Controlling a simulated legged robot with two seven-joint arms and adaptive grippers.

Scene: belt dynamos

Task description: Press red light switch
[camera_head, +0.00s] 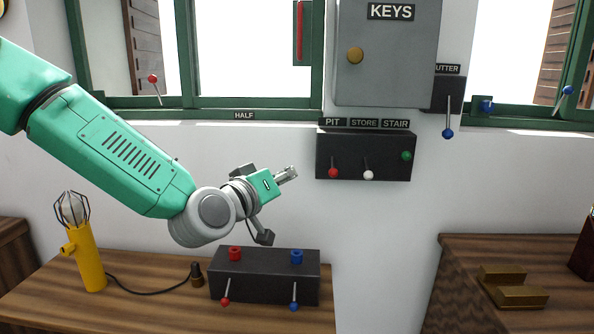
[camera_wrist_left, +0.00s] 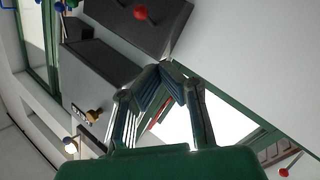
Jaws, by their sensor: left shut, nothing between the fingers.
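A dark switch box (camera_head: 345,171) is on the wall under the labels PIT, STORE and STAIR. It has a red-knobbed lever (camera_head: 333,173) at left, a white-knobbed lever (camera_head: 368,175) in the middle and a green knob (camera_head: 406,155) at right. My left gripper (camera_head: 290,175) is shut and empty, left of this box and apart from the red knob in the picture. In the left wrist view the shut fingers (camera_wrist_left: 165,70) point up toward the box, whose red knob (camera_wrist_left: 141,12) is near the top edge. My right gripper is not in view.
A grey KEYS cabinet (camera_head: 387,70) hangs above the switch box. Below my left gripper, a dark box (camera_head: 262,273) with red and blue levers stands on the wooden bench (camera_head: 150,315), near a yellow lamp (camera_head: 86,262). Another red lever (camera_head: 153,79) is by the window.

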